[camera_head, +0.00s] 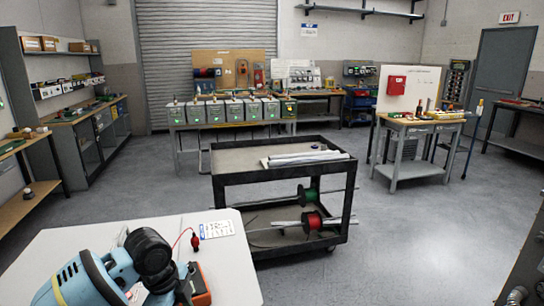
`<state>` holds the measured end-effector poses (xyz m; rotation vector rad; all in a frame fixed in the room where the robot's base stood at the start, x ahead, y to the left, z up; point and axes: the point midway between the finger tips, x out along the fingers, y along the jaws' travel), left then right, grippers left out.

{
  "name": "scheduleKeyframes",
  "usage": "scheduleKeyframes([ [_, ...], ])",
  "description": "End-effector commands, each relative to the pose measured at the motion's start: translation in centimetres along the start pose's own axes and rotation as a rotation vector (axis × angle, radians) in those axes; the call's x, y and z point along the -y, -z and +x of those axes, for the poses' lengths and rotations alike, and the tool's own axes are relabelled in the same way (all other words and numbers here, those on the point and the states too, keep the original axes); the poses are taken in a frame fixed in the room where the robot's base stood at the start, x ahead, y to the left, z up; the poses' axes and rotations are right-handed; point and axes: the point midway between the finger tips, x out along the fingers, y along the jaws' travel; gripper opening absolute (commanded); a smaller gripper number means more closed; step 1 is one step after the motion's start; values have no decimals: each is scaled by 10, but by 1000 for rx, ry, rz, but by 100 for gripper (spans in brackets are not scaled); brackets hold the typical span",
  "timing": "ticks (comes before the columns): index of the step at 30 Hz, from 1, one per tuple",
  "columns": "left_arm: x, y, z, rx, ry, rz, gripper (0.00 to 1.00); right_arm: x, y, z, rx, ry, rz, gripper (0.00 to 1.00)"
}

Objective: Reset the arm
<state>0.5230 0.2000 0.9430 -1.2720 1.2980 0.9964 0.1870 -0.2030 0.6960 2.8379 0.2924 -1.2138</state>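Part of my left arm (90,280), light blue with black joints, comes in at the lower left over a white-topped table (80,243). Its gripper does not show, and neither do my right arm and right gripper. An orange and dark device (200,284) is beside the arm, partly hidden by it. A red probe or clip (195,241) on a thin red lead lies on the table, next to a printed white card (216,230).
A black cart (283,183) stands ahead, with pale rolls (305,158) on top and green (308,194) and red (312,221) spools below. A bench of grey boxes (237,110) stands behind. A workbench (418,122) is at right. Floor between cart and workbench is clear.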

Motion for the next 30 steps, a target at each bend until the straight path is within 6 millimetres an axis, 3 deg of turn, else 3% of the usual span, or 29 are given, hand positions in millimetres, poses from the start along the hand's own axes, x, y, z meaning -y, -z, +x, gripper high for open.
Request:
scheduleKeyframes([
  [1,-8,9,19,-31,7,-25,45,0,2,0,-4,-1,0,0],
  [6,-29,38,74,-144,72,-153,45,0,2,0,-3,-1,1,0],
  [15,-80,74,149,-339,178,-449,45,2,2,-2,-3,-1,11,0],
  [23,-136,79,191,-461,266,-747,45,3,3,-2,-5,-2,12,0],
  [30,-201,63,214,-516,360,-1021,45,2,5,-2,-8,-3,9,0],
])
